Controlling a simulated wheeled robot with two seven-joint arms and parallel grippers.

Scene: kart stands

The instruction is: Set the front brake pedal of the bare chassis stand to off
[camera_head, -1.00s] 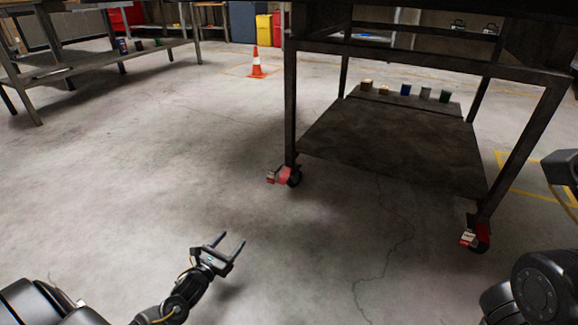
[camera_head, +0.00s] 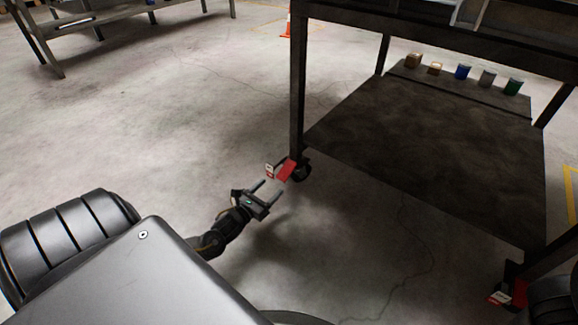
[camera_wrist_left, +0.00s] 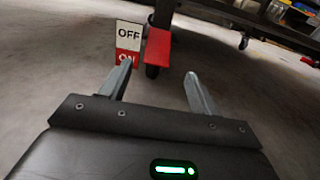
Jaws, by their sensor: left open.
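The dark metal stand (camera_head: 297,90) has a castor with a red brake pedal (camera_head: 286,171) at its near left leg. The pedal also shows in the left wrist view (camera_wrist_left: 158,47), beside a plate (camera_wrist_left: 129,42) with white OFF above red ON. I cannot tell for certain whether the pedal is up or down. My left gripper (camera_head: 270,187) is open and empty, low over the floor just short of the pedal. In the left wrist view the pedal lies ahead, between the fingers' lines. My right gripper is not in view.
A second castor with a red pedal (camera_head: 517,294) is at the stand's near right leg. Several small cans (camera_head: 462,72) stand on its lower shelf (camera_head: 430,150). A workbench (camera_head: 90,18) and an orange cone (camera_head: 287,27) are farther back. The floor left of the stand is clear.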

